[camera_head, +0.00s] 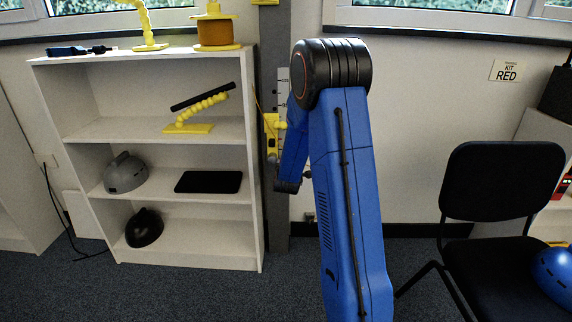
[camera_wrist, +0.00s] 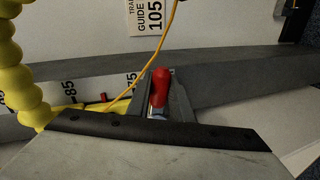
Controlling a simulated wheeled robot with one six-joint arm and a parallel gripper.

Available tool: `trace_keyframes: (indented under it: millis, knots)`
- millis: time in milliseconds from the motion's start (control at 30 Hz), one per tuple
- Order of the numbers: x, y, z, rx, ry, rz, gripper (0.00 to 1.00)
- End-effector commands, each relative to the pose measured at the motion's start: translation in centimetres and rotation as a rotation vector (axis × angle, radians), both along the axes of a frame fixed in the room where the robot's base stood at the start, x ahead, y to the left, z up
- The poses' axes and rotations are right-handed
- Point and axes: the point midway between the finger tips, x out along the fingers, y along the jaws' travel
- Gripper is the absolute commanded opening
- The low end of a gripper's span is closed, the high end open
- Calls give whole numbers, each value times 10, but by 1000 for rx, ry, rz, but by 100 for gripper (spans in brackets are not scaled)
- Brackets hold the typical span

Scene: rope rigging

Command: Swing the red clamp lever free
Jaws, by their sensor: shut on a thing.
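The red clamp lever (camera_wrist: 160,88) shows in the middle of the wrist view as a short rounded red handle, pointing up in the picture. My gripper (camera_wrist: 163,97) has its grey jaws close on both sides of the lever and is shut on it. Below the lever, a grey surface with a dark edge hides most of the clamp. In the head view, yellow fittings (camera_head: 271,130) sit on the grey post (camera_head: 276,218), partly behind my blue arm. The lever and my gripper's fingertips cannot be made out there.
A thin yellow cord (camera_wrist: 146,65) runs past the lever in the wrist view. A yellow beaded arm (camera_wrist: 29,88) stands at left, near a numbered scale (camera_wrist: 68,88). A white shelf (camera_head: 158,137) stands left of the post. A black chair (camera_head: 502,190) stands at right.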

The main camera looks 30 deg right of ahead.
Motion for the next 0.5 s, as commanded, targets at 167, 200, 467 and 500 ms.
trace_keyframes:
  millis: [167,200,467,500]
  knots:
    - [0,0,1,-10,4,2,0]
    - [0,0,1,-10,4,2,0]
    - [0,0,2,-10,3,2,27]
    - [0,0,2,-9,3,2,27]
